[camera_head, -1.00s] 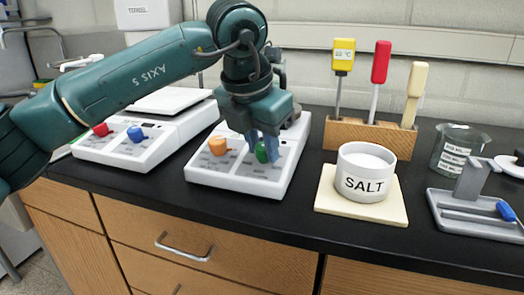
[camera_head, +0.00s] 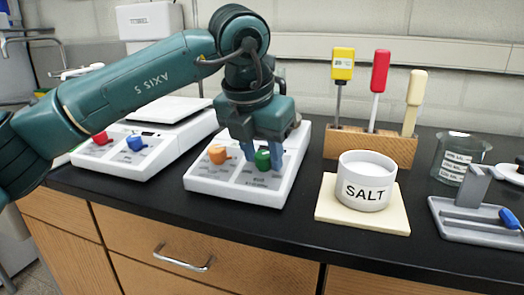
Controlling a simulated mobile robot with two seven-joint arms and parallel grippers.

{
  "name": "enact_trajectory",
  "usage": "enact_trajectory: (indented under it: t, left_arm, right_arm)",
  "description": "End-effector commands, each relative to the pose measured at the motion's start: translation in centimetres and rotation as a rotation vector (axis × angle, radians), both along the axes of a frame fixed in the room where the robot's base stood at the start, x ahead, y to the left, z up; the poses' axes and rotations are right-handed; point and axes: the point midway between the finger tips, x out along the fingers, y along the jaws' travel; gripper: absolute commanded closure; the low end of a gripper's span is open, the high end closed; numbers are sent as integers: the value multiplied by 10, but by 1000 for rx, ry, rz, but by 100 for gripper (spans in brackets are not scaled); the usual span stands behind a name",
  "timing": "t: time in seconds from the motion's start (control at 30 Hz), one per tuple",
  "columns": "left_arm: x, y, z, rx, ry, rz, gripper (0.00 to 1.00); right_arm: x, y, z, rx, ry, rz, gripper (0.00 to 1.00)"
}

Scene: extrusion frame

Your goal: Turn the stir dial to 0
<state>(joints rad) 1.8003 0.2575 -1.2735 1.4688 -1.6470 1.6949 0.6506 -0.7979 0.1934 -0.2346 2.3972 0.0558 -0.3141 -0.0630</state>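A white stirrer unit (camera_head: 224,184) stands in the middle of the black bench, with an orange dial (camera_head: 218,153) on its left and a green dial (camera_head: 263,160) on its right. The printing beside the dials is too small to read, so I cannot tell by label which is the stir dial. My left gripper (camera_head: 264,156) points down at the green dial. Its blue fingers are apart, one on each side of the dial, and the dial shows between them. I cannot tell whether either finger touches it. My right gripper is not in view.
A second white unit (camera_head: 172,156) with red and blue dials stands to the left. To the right are a SALT bowl (camera_head: 366,182) on a cream tile (camera_head: 333,208), a wooden rack (camera_head: 351,147) of tools, a beaker (camera_head: 447,160) and a grey stand (camera_head: 460,224).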

Motion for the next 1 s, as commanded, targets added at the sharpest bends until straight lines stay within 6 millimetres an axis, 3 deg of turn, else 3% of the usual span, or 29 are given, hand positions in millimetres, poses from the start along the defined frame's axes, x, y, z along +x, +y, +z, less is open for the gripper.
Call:
enact_trajectory:
  t: [0.1, 0.47, 1.0]
  left_arm:
    - [0, 0, 0, 0, 0, 0, 52]
    - [-2, 1, 9, -1, -2, -1, 52]
    - [-37, 16, 109, -1, -2, 0, 52]
  right_arm:
    - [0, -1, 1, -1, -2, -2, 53]
    - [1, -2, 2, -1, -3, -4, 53]
    - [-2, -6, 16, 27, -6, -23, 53]
